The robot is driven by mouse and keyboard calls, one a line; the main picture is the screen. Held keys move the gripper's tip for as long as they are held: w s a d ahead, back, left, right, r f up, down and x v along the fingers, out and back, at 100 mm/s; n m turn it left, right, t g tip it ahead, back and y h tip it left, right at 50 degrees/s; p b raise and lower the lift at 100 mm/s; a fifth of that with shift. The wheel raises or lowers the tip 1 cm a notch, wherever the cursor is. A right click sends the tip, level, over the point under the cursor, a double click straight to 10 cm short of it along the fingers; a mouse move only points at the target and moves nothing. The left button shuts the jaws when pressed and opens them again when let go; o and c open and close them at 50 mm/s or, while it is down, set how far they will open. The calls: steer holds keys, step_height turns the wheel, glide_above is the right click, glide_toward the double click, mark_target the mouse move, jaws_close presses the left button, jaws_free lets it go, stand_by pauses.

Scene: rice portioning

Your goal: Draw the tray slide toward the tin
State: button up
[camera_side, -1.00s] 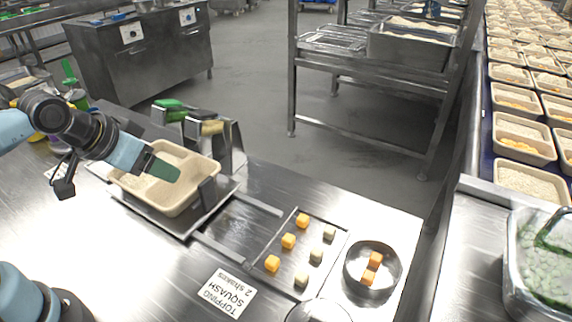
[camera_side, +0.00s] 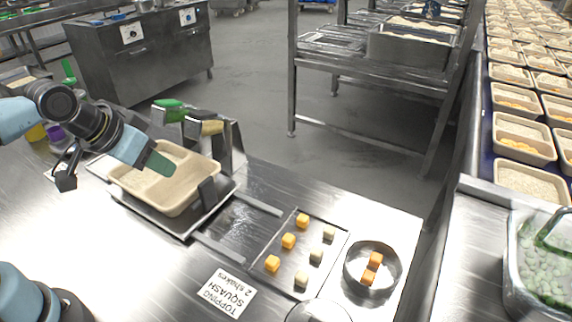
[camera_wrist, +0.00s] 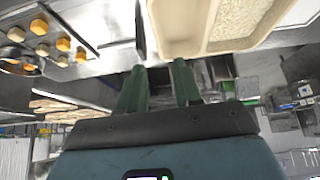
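The tray slide (camera_side: 168,222) is a flat metal carriage on two rails, at the left end of its run. A beige divided tray (camera_side: 172,203) sits on it, and a dark upright tab (camera_side: 208,194) stands at its right side. The tray also shows in the wrist view (camera_wrist: 207,30), with rice in one compartment. The round metal tin (camera_side: 349,272) stands at the right with orange cubes inside. My gripper (camera_side: 164,166) is over the tray, left of the tab. In the wrist view its green fingers (camera_wrist: 160,76) are apart with nothing between them.
A flat plate (camera_side: 258,252) with several orange and pale cubes lies between the rails' right end and the tin. A squash topping label (camera_side: 227,294) lies in front. Green- and tan-handled tools (camera_side: 212,127) stand in a metal holder behind the tray.

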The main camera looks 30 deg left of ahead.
mark_target(205, 181)
steer(key=w+d+g, duration=0.1)
steer(key=w, duration=0.1)
steer(key=w+d+r+g, duration=0.1)
steer(key=w+g, duration=0.1)
steer(key=w+r+g, duration=0.1)
steer(key=g, duration=0.1)
steer(key=shift+w+d, duration=0.4)
steer(key=shift+c, duration=0.6)
steer(key=shift+w+d+f+g, duration=0.2)
steer(key=shift+w+d+g, duration=0.2)
steer(key=shift+w+g, duration=0.35)
step_height(205, 181, down, 12)
steer(key=shift+s+f, duration=0.1)
jaws_close()
